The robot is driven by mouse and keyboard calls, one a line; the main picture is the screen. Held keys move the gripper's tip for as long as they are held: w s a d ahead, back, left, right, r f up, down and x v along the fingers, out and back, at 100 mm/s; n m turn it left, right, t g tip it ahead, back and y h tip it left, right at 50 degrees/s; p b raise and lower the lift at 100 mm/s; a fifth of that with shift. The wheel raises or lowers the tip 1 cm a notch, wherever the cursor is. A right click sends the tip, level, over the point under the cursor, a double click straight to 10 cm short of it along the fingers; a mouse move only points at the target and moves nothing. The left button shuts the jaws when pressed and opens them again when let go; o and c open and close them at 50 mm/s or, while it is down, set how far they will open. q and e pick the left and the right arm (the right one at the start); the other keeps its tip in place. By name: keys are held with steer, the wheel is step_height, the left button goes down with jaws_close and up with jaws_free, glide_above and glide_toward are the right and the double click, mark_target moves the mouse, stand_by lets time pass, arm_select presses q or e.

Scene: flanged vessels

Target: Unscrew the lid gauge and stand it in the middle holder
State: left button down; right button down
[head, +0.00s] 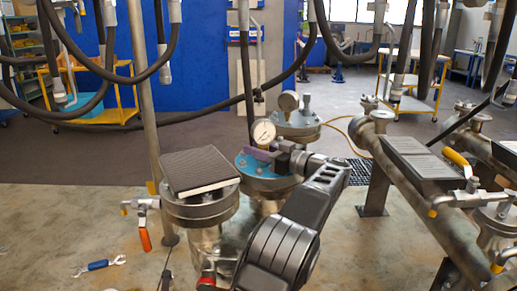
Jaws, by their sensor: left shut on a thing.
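The lid gauge (264,131), with a round white dial, stands upright over the blue lid (249,163) of a flanged vessel in the middle of the head view. My left gripper (262,153) reaches in from the right of the gauge and is shut on it just below the dial. The fingers hide the gauge's stem, so I cannot tell whether its thread is still in the lid. I cannot clearly make out the middle holder. My right gripper is not in view.
A dark ribbed block (200,168) lies on the flanged vessel to the left. Hoses hang above. A blue-handled tool (98,265) lies at lower left.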

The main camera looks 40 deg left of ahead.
arm_select(q)
steer(key=shift+n+g, duration=0.3)
steer(key=shift+g, duration=0.2)
steer(key=shift+s, duration=0.1)
steer(key=c, duration=1)
jaws_free()
steer(key=shift+d, duration=0.15)
steer(key=d, duration=0.5)
steer(key=d+p, duration=0.1)
steer(key=d, duration=0.1)
steer(key=shift+w+d, duration=0.2)
steer(key=shift+w, duration=0.05)
steer(key=shift+d, duration=0.1)
steer(key=shift+c, duration=0.8)
